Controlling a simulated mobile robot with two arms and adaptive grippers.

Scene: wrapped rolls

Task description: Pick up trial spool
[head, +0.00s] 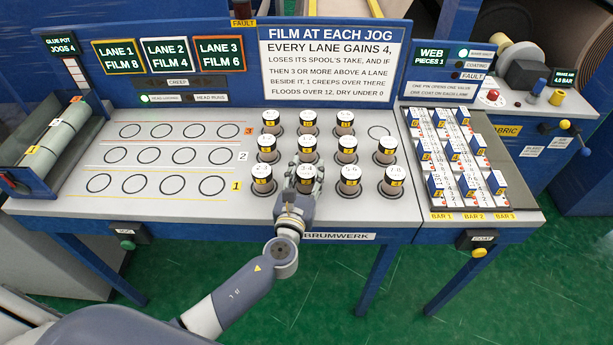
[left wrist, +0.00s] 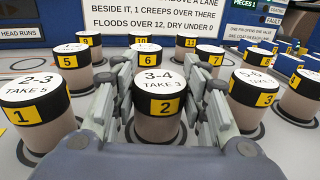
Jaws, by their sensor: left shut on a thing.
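Several white-topped spools with black bands and yellow number tags stand in three rows on the right half of the bench. Spool 2 (head: 306,172) is in the front row, and its top reads "3-4 TAKE 3" in the left wrist view (left wrist: 158,83). My left gripper (head: 298,178) is shut on spool 2, with a finger on each side of it in the left wrist view (left wrist: 158,110). Spool 1 (left wrist: 36,105) stands to its left and spool 3 (left wrist: 252,95) to its right. The lower part of spool 2 is partly hidden. No spool is labelled "trial". My right gripper is not in view.
Empty ringed places (head: 155,157) fill the bench's left half, and one ring (head: 380,132) at the back right is empty. A roller tray (head: 48,150) stands at the far left. A bar board with blue pieces (head: 462,160) lies right. Signs (head: 333,67) rise behind.

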